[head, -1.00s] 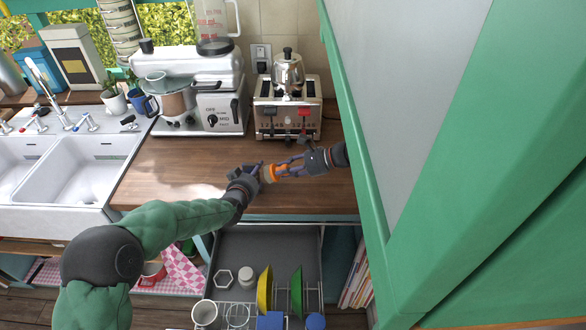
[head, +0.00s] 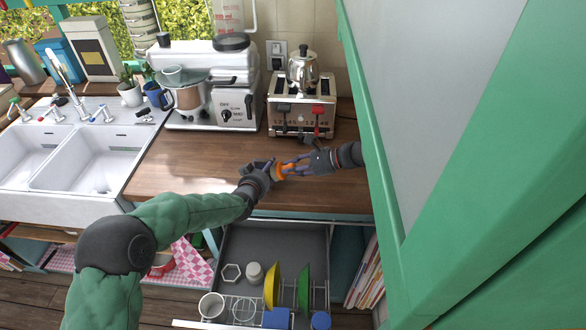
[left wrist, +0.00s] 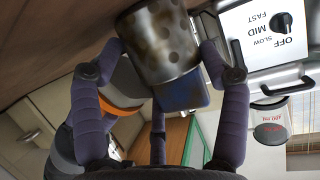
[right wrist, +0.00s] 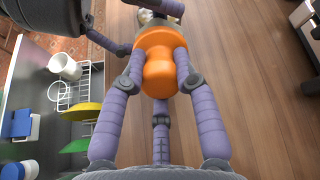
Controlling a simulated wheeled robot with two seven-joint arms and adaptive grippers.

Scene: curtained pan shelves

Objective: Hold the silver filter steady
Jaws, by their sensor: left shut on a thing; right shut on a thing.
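The silver filter (left wrist: 160,48) is a dull metal cylinder with holes, seen close up in the left wrist view. My left gripper (head: 267,172) is shut on it, one finger on each side. An orange piece (right wrist: 158,62) with a wide rim and narrower rounded end sits between the fingers of my right gripper (head: 296,168). The right gripper is shut on it. The two grippers face each other just above the counter's front part, the orange piece (head: 284,171) between them. Whether the filter and orange piece touch is hidden.
The wooden counter (head: 190,165) is clear around the hands. A toaster (head: 302,100) with a kettle on top and a white mixer (head: 205,90) stand behind. Below is an open drawer (head: 265,245) with a dish rack. A green cabinet edge (head: 372,150) is close on the right.

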